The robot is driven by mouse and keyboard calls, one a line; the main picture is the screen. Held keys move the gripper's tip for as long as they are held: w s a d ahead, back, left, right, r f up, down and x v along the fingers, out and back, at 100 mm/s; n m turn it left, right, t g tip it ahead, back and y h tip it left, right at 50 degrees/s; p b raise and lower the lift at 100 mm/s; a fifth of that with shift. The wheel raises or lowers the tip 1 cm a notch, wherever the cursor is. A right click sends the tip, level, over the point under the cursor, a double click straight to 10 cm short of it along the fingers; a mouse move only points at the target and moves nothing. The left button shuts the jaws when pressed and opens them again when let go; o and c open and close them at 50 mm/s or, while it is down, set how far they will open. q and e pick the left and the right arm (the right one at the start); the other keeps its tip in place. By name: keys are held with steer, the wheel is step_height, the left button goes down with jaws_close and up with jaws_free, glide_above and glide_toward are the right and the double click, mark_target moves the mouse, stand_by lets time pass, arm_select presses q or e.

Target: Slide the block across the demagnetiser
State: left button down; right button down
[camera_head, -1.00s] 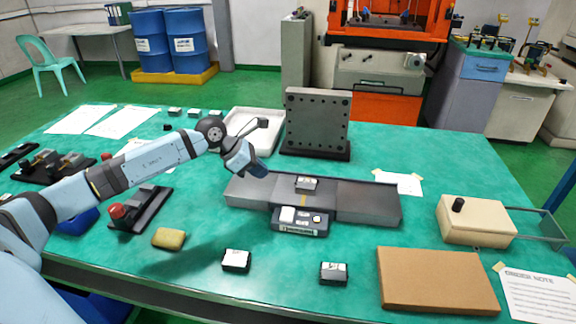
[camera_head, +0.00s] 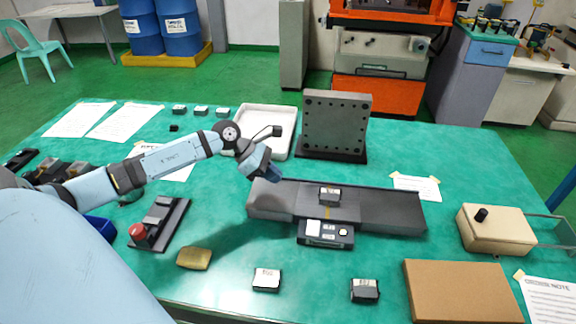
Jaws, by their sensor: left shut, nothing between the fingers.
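The demagnetiser (camera_head: 326,233) stands mid-table, with a long dark grey track (camera_head: 390,212) running left to right above its control panel. A small metal block (camera_head: 329,196), dark with a bright top, sits near the middle of the track by a yellow mark. My left gripper (camera_head: 276,178) is shut and empty, above the left end of the track, to the left of the block and apart from it. Two similar blocks lie on the table in front, one at left (camera_head: 266,279) and one at right (camera_head: 364,290). My right gripper is out of view.
A dark drilled plate (camera_head: 336,125) stands upright behind the track, beside a white tray (camera_head: 280,130). A yellow sponge (camera_head: 194,258) lies front left. A brown board (camera_head: 462,292) and beige box (camera_head: 495,230) are at right.

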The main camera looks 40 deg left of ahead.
mark_target(319, 201)
arm_select(q)
steer(key=x, duration=0.8)
steer(key=shift+w+d+f+p, duration=0.2)
steer(key=shift+d+f+p, duration=0.1)
steer(key=shift+p, duration=0.1)
steer(key=shift+w+d+r, duration=0.1)
steer(key=shift+w+d, duration=0.25)
steer(key=shift+d, duration=0.2)
steer(key=shift+w+d, duration=0.3)
steer(key=shift+d, duration=0.2)
steer(key=shift+w+d+p, duration=0.3)
steer(key=shift+d+p, duration=0.05)
steer(key=shift+d, duration=0.2)
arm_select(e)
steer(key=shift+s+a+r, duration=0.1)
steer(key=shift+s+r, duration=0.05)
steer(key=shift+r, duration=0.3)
